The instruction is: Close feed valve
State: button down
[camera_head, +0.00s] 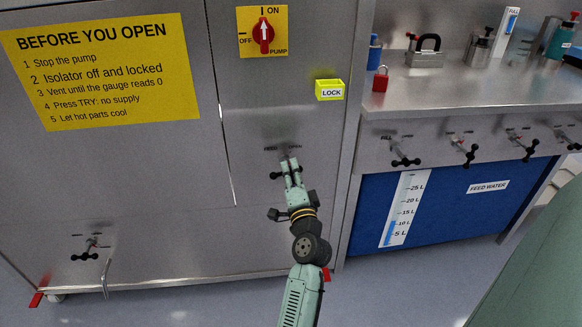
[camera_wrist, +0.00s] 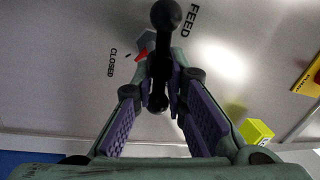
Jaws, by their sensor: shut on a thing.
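The feed valve (camera_wrist: 164,18) is a black bar handle with ball ends on the steel cabinet front, with FEED and CLOSED lettering beside it in the wrist view. A small red pointer shows by its hub, on the side of the word CLOSED. My gripper (camera_wrist: 162,88) is shut on the handle, with purple-padded fingers on both sides of the bar. In the head view my gripper (camera_head: 288,163) covers much of the valve; one black end (camera_head: 275,175) shows at its left, below the FEED and OPEN lettering.
A yellow-green LOCK box (camera_head: 330,90) is up and right of the valve. The pump switch (camera_head: 263,32) is above, its pointer up at ON. Another black-handled valve (camera_head: 88,248) sits at lower left. Several valves line the counter front (camera_head: 385,140) at right.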

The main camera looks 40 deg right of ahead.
jog(key=shift+f+m+h+p, duration=0.1)
jog(key=shift+m+h+p, duration=0.6)
jog(key=shift+m, duration=1.2)
jog(key=shift+f+g, duration=0.2)
jog(key=shift+g, duration=0.1)
jog(key=c, duration=1.7)
grip_release()
jog(key=shift+o, duration=0.2)
jog(key=v, duration=1.2)
jog(key=shift+r, duration=0.1)
